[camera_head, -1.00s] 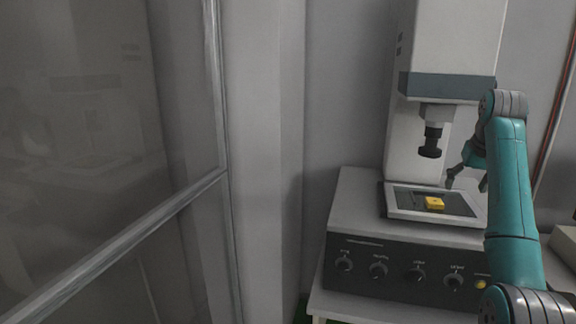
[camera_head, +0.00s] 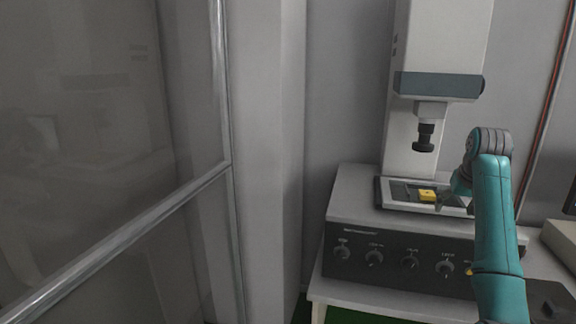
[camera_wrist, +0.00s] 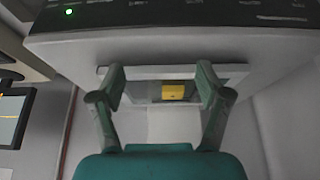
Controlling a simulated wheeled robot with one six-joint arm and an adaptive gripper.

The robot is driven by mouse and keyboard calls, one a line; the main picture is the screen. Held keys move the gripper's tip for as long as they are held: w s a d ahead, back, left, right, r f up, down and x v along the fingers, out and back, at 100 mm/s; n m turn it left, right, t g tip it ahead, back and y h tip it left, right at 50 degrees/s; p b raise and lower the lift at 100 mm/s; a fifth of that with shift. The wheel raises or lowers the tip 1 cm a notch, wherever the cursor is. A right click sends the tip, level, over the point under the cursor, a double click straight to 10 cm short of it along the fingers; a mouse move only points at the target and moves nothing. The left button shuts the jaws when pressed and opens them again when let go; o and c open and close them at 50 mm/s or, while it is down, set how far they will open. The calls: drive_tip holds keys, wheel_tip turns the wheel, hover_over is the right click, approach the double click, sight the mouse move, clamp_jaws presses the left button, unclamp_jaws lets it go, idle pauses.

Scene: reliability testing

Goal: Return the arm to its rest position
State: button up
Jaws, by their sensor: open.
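My teal arm (camera_head: 495,225) stands at the right of the head view. My gripper (camera_wrist: 160,76) is open in the wrist view, its two fingers spread apart with nothing held between them. In the head view the gripper is partly hidden by my arm, close to the right side of the machine's tray (camera_head: 392,203). A small yellow block (camera_head: 427,195) lies on the tray. The block also shows in the wrist view (camera_wrist: 173,91), framed in the gap between the fingers; no contact with it can be seen.
The white testing machine (camera_head: 437,45) has a dark press head (camera_head: 425,136) above the tray and a knobbed front panel (camera_head: 395,262). It stands on a white table (camera_head: 340,295). A glass door (camera_head: 90,120) fills the left. A monitor (camera_wrist: 12,118) shows in the wrist view.

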drive_tip(key=s+a+f+t, duration=0.1)
drive_tip(key=s+a+f, duration=0.15)
drive_tip(key=f, duration=0.75)
drive_tip(key=s+a+f, duration=0.1)
drive_tip(key=a+f, duration=0.2)
drive_tip(key=f, duration=0.6)
drive_tip(key=s+a+f+t, duration=0.1)
drive_tip(key=a+f, duration=0.2)
drive_tip(key=f, duration=0.7)
drive_tip(key=s+a+f+t, duration=0.1)
drive_tip(key=s+a+f, duration=0.2)
drive_tip(key=s+f, duration=0.25)
drive_tip(key=s+a+f+n+t, duration=0.1)
drive_tip(key=s+a+f, duration=0.2)
drive_tip(key=s+f, duration=0.25)
drive_tip(key=s+a+f+t, duration=0.1)
drive_tip(key=s+a+f, duration=0.2)
drive_tip(key=s+f, duration=0.3)
drive_tip(key=s+a+r+n+t, duration=0.1)
drive_tip(key=s+a, duration=0.2)
drive_tip(key=s, duration=1)
drive_tip(key=s+a+r+t, duration=0.1)
drive_tip(key=s+a, duration=0.3)
drive_tip(key=s, duration=0.9)
drive_tip(key=s+a+r+n+t+y, duration=0.1)
drive_tip(key=s+a+r+t, duration=0.1)
drive_tip(key=s+r, duration=1.5)
drive_tip(key=shift+s+a+t, duration=0.15)
drive_tip(key=shift+s+t, duration=0.35)
drive_tip(key=shift+s, duration=0.25)
